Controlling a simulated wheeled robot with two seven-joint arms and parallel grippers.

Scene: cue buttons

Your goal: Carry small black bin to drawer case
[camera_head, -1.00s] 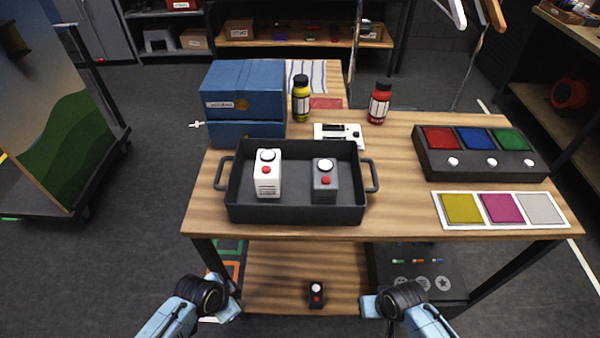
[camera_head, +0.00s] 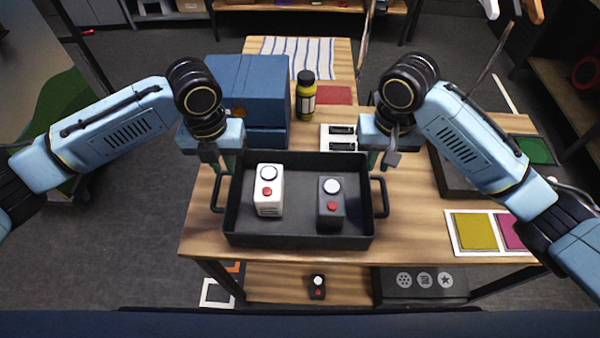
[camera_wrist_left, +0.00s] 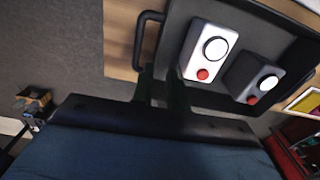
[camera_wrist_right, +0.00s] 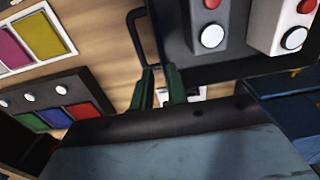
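The small black bin (camera_head: 300,240) stands on the wooden table, with a handle at each end. It holds a white button box (camera_head: 268,205) and a dark grey button box (camera_head: 330,215). My left gripper (camera_head: 228,164) is open near the back of the bin's left handle (camera_head: 217,195); its parted fingers also show in the left wrist view (camera_wrist_left: 162,88). My right gripper (camera_head: 380,160) is open near the back of the right handle (camera_head: 383,197); in the right wrist view its fingers (camera_wrist_right: 159,85) are at the handle's end. A blue case (camera_head: 250,85), possibly the drawer case, stands behind the bin.
A yellow bottle (camera_head: 306,98) and a white switch panel (camera_head: 340,136) stand behind the bin. Colored pads (camera_head: 475,232) lie to the right, and my right arm partly hides a colored-button console (camera_head: 450,175). Bare tabletop lies right of the bin.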

